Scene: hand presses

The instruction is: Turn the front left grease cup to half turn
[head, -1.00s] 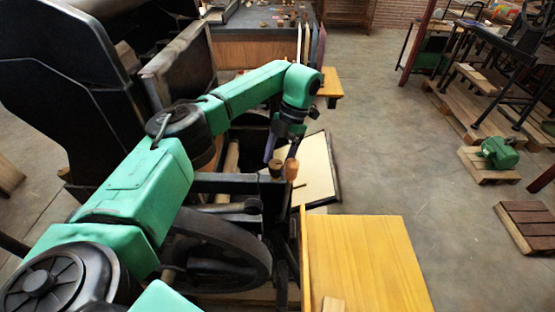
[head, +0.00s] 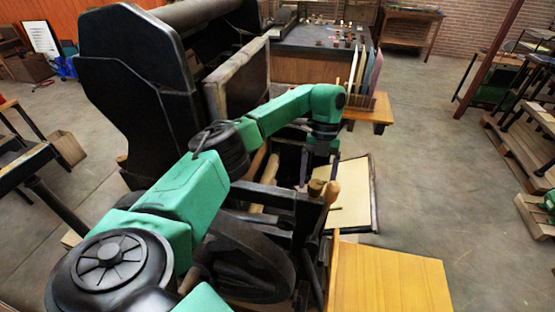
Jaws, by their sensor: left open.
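A small dark brass-brown cup (head: 316,187) stands on the near side of the black press frame, left of an orange wooden handle-like knob (head: 332,191). I take the brown cup to be the grease cup, but it is too small to read its turn. My left gripper (head: 319,172) points down just behind and above the two, in the head view. Its fingers are apart, with nothing seen between them. I cannot tell whether a finger touches the cup. My right gripper is out of view.
The black press with its big wheel (head: 245,262) fills the middle left. A yellow wooden table (head: 392,280) stands at front right. The floor to the right (head: 450,190) is open.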

